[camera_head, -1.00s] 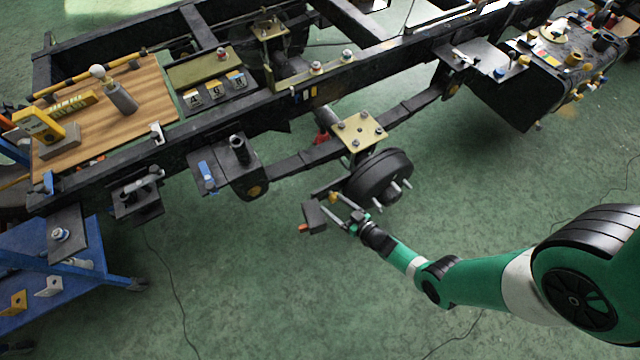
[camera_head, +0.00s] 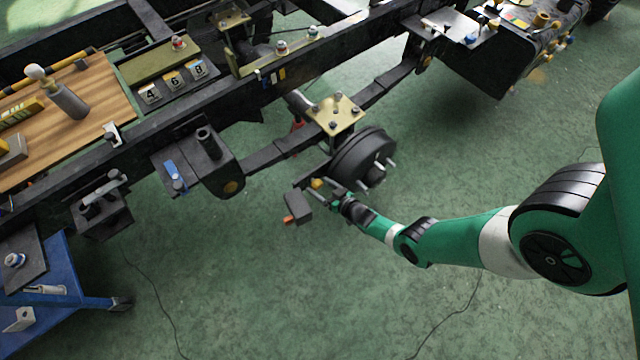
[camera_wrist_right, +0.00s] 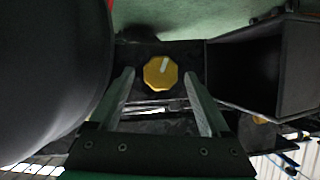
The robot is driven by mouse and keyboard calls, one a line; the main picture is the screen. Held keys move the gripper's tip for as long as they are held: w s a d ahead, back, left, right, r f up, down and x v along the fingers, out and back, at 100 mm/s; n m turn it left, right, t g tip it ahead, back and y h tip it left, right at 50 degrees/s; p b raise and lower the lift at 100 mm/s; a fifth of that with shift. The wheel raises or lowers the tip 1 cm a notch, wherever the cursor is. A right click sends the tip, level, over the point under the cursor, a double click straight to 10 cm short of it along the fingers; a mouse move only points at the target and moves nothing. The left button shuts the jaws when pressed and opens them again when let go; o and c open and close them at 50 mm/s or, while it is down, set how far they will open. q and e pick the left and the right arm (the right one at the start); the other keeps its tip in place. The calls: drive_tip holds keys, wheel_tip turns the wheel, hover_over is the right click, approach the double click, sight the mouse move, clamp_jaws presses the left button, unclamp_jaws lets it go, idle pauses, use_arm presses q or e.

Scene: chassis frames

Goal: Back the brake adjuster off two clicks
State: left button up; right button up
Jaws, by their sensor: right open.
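The brake adjuster is a yellow faceted knob with a pale line on its face; it shows in the right wrist view (camera_wrist_right: 160,73) and as a small yellow spot beside the drum in the head view (camera_head: 317,184). The pale line points up and slightly right. My right gripper (camera_wrist_right: 160,88) is open, with a finger on either side of the knob in the wrist view; whether they touch it I cannot tell. In the head view the right gripper (camera_head: 335,192) is at the adjuster, below the dark brake drum (camera_head: 362,158). My left gripper is not in view.
A dark box-shaped part (camera_head: 297,207) with an orange tip sits left of the gripper. The chassis rail (camera_head: 262,92) and a brass plate (camera_head: 335,114) lie above. A blue cart (camera_head: 70,285) stands lower left. The green floor below is mostly clear.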

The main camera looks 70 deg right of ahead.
drive_tip(key=shift+w+d, duration=0.1)
drive_tip(key=shift+w, duration=0.1)
drive_tip(key=shift+c, duration=0.3)
clamp_jaws()
drive_tip(key=shift+w+a+n+g+h, duration=0.15)
drive_tip(key=shift+n+h, duration=0.15)
drive_tip(key=shift+n, duration=0.25)
drive_tip(key=shift+a+n+g+h, duration=0.15)
drive_tip(key=shift+n+h, duration=0.15)
drive_tip(key=shift+n, duration=0.25)
drive_tip(key=shift+f+n+g+h, duration=0.1)
drive_tip(key=shift+n+g+h, duration=0.2)
drive_tip(key=shift+n+h, duration=0.35)
